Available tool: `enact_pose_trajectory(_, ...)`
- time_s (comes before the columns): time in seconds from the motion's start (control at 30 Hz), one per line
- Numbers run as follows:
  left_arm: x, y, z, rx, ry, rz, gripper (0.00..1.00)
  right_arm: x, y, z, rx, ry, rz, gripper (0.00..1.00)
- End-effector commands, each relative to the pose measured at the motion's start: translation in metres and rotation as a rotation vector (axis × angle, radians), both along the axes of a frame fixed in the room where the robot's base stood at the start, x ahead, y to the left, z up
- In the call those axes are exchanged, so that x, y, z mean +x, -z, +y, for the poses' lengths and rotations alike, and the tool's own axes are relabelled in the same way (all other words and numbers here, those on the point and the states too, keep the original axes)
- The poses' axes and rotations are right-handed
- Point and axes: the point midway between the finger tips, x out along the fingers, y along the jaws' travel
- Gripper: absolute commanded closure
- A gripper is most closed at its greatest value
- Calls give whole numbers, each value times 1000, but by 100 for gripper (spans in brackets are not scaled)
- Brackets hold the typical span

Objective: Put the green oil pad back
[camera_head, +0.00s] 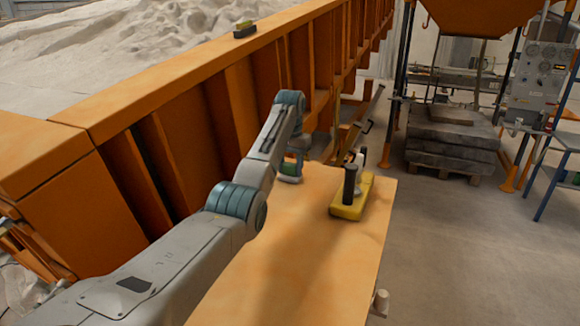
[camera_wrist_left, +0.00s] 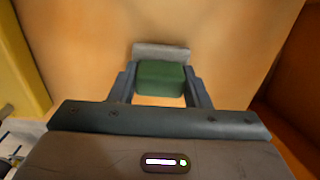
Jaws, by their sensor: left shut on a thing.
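The green oil pad (camera_wrist_left: 160,80) is a small dark green block with a light grey piece along its far side. My left gripper (camera_wrist_left: 160,72) is shut on it, one dark finger on each side. The orange-tan tabletop (camera_wrist_left: 90,40) lies below; I cannot tell whether the pad touches it. My right gripper is in neither view.
A yellow block-like holder (camera_head: 346,211) with a dark upright handle (camera_head: 350,183) stands right of my left wrist. The orange sandbed wall (camera_head: 190,130) runs along the left. A small yellow-and-black object (camera_head: 244,29) sits on its rim. The near tabletop is clear.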

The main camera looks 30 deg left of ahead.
Motion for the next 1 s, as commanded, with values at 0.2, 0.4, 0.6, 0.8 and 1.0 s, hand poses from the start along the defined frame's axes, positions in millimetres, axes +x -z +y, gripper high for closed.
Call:
enact_pose_trajectory(0.2, 0, 1, 0, 0, 0, 1, 35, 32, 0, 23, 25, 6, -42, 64)
enact_pose_trajectory(0.4, 0, 1, 0, 0, 0, 1, 35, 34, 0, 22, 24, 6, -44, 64)
enact_pose_trajectory(0.6, 0, -7, 0, 0, 0, -1, 35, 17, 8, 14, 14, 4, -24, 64)
enact_pose_trajectory(0.8, 1, -39, 0, 0, 0, -4, 35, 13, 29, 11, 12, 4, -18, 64)
enact_pose_trajectory(1.0, 0, -76, 0, 0, 0, -2, 35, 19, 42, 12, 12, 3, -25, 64)
